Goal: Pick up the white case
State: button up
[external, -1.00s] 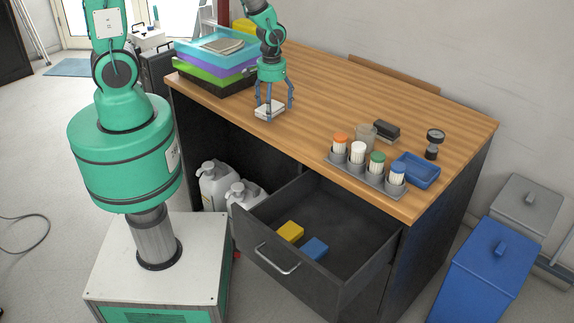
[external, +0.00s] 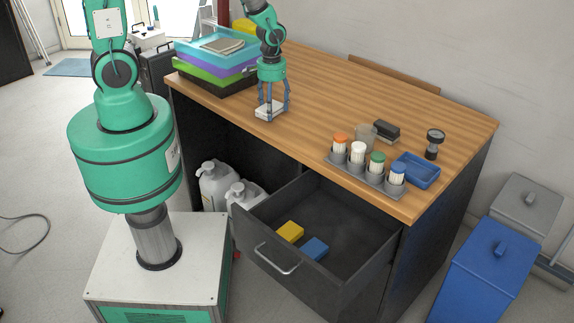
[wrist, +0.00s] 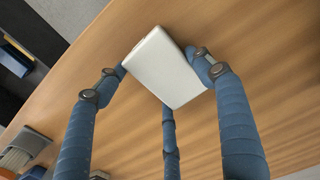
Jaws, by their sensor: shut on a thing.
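The white case (external: 268,109) is a small flat box on the wooden table top, near its front edge and left of the middle. It also shows in the wrist view (wrist: 164,68), tilted in the picture, between blue fingers. My gripper (external: 271,107) points down with its fingers around the case. In the wrist view my gripper (wrist: 165,75) has fingers touching the case on opposite sides, and a third finger lies under the near end. My gripper is shut on the case. I cannot tell whether the case is clear of the table.
Stacked coloured trays (external: 215,62) stand just left of my gripper. A grey rack with several capped bottles (external: 367,168), a blue tray (external: 416,170) and a black stapler-like object (external: 386,131) are at the right. An open drawer (external: 318,246) juts out below. The table's middle is clear.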

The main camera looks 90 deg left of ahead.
jog(key=shift+r, duration=0.95)
jog(key=shift+s+d+r+p, duration=0.1)
jog(key=shift+s+r+p, duration=0.15)
jog(key=shift+r+p, duration=0.5)
jog(key=s+d, duration=0.3)
jog(key=s, duration=0.4)
jog(key=s+d+r+p, duration=0.1)
jog(key=s+d, duration=0.2)
jog(key=s, duration=0.4)
jog(key=shift+r, duration=0.3)
